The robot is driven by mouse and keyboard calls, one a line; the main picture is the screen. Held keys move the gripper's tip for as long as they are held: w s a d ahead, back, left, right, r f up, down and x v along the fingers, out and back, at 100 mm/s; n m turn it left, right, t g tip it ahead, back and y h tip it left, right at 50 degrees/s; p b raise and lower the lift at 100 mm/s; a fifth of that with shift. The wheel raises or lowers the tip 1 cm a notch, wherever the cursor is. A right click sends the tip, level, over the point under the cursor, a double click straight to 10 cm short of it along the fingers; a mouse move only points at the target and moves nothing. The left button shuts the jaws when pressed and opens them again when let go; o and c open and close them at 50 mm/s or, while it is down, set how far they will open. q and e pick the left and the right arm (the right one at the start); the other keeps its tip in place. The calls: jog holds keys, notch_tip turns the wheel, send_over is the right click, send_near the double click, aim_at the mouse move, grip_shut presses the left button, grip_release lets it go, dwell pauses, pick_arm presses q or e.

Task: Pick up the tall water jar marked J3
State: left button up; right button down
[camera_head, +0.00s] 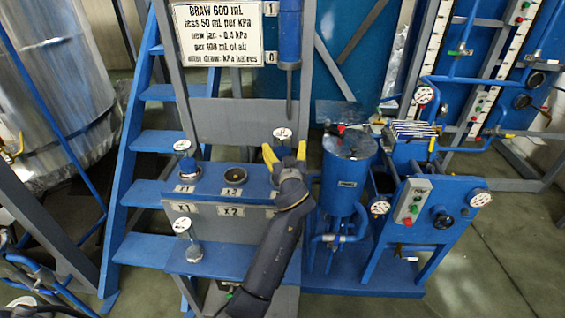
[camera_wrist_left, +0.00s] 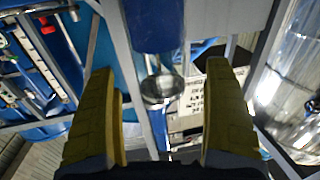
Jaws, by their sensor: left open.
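My left gripper (camera_head: 285,154) is open over the right end of the blue bench (camera_head: 214,183), its yellow fingertips apart. A round white dial-like top (camera_head: 283,133) shows just beyond the fingertips; the gripper hides whatever is below it. I cannot read a J3 mark on any jar. One jar with a dial-like top (camera_head: 188,165) stands at the bench's left end. A clear jar (camera_head: 193,246) with a similar top stands on the lower step. In the left wrist view, both yellow fingers (camera_wrist_left: 160,120) frame a shiny rounded part (camera_wrist_left: 160,88); nothing is visibly gripped. My right gripper is out of view.
A sign (camera_head: 218,33) and a hanging blue cylinder (camera_head: 289,30) are behind the bench. A blue tank (camera_head: 346,175) with pipes and gauges stands close to the right. Blue stairs (camera_head: 140,140) are at the left. Floor is free at far right.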

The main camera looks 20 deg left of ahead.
pick_arm(q)
jog(key=shift+x, duration=2)
jog(key=shift+s, duration=0.1)
jog(key=c, duration=1.7)
